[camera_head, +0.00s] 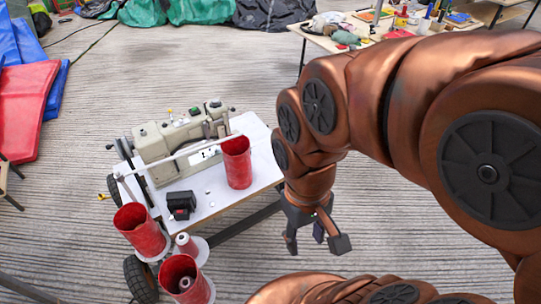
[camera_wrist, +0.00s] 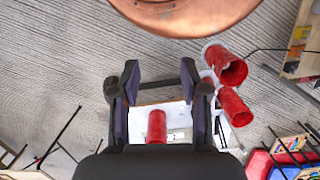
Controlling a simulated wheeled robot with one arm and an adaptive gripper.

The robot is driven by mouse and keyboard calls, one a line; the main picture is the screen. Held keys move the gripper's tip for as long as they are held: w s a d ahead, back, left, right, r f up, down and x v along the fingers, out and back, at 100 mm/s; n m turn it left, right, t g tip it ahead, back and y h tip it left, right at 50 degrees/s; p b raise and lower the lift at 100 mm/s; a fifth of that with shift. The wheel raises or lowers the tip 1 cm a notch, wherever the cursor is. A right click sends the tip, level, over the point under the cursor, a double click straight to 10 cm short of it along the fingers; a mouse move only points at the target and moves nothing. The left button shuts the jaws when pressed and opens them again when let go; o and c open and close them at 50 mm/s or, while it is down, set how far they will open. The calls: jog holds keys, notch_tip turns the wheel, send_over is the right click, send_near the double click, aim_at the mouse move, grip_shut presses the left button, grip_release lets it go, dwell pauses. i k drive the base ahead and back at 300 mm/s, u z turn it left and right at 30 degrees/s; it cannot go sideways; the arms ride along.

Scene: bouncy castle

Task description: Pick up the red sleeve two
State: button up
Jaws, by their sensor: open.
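Three red sleeves show in the head view; I cannot tell which is number two. One red sleeve (camera_head: 237,163) stands upright on the white sewing table (camera_head: 207,202). A second red sleeve (camera_head: 140,230) and a third red sleeve (camera_head: 176,272) stand at the table's near left, around or beside thread cones. My gripper (camera_head: 316,236) is open and empty, to the right of the table and apart from every sleeve. In the wrist view, my open gripper (camera_wrist: 160,76) has one red sleeve (camera_wrist: 157,125) beyond and between its fingers; the other two are at right.
A beige sewing machine (camera_head: 180,140) stands on the table behind the sleeve. A small black box (camera_head: 181,205) sits near the front. A cluttered table (camera_head: 345,45) is at the back right. Red and blue mats (camera_head: 25,105) lie at left. The ribbed floor between is mostly clear.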

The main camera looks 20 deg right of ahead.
aim_at(238, 164)
jog(key=u, duration=3.6)
jog(key=k, duration=1.25)
jog(key=z, duration=0.55)
